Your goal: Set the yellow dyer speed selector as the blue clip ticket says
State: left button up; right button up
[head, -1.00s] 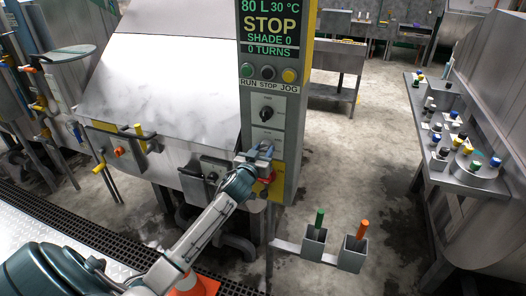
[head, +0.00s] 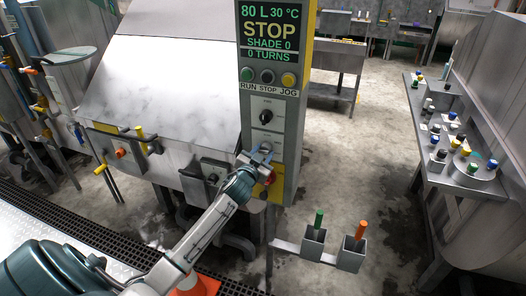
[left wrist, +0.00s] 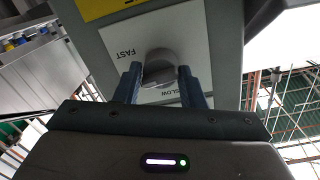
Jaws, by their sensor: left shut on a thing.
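The speed selector is a grey knob (left wrist: 160,62) on a white plate marked FAST and SLOW in the left wrist view. My left gripper (left wrist: 158,82) is shut on this knob, one finger on each side. In the head view my left gripper (head: 261,156) is at the lower white plate (head: 268,139) of the grey control panel with the yellow side, and largely hides the knob. The knob's exact pointing direction is unclear. My right gripper is not in view. I cannot make out a blue clip ticket.
Above is another black selector (head: 266,117), with run, stop and jog buttons (head: 268,76) and a display (head: 270,30) reading STOP. A red button (head: 268,178) is just below my gripper. Two holders (head: 313,242) with a green and an orange stick stand lower right.

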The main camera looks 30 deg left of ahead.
pick_arm(q)
jog(key=m+p, duration=0.1)
jog(key=m, duration=0.2)
jog(key=shift+r+m+p, duration=0.1)
jog(key=shift+m+p, duration=0.85)
jog(key=shift+m, duration=0.95)
jog(key=o, duration=1)
jog(key=shift+c, duration=0.2)
